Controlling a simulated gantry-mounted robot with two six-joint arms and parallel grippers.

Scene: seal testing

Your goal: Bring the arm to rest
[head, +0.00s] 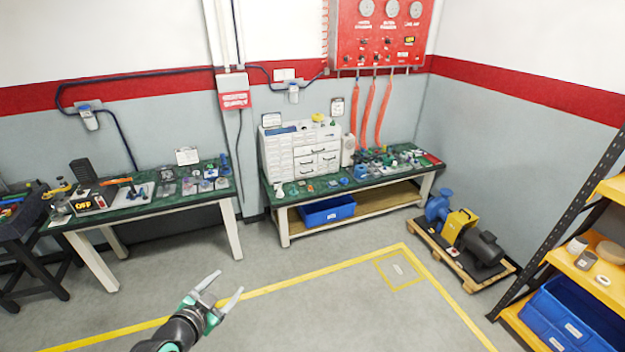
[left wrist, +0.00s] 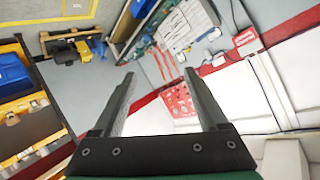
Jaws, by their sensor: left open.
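My left gripper (head: 226,293) is at the lower middle of the head view, above the open grey floor. Its two fingers are apart and nothing is between them. In the left wrist view the gripper (left wrist: 154,85) also shows spread fingers with only the far room behind them. It touches nothing. My right gripper is in neither view.
A left workbench (head: 165,205) and a right workbench (head: 385,182) with small parts stand along the wall. A pump on a pallet (head: 465,270) and a yellow shelf (head: 528,330) stand at the right. The floor inside the yellow line (head: 330,265) is clear.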

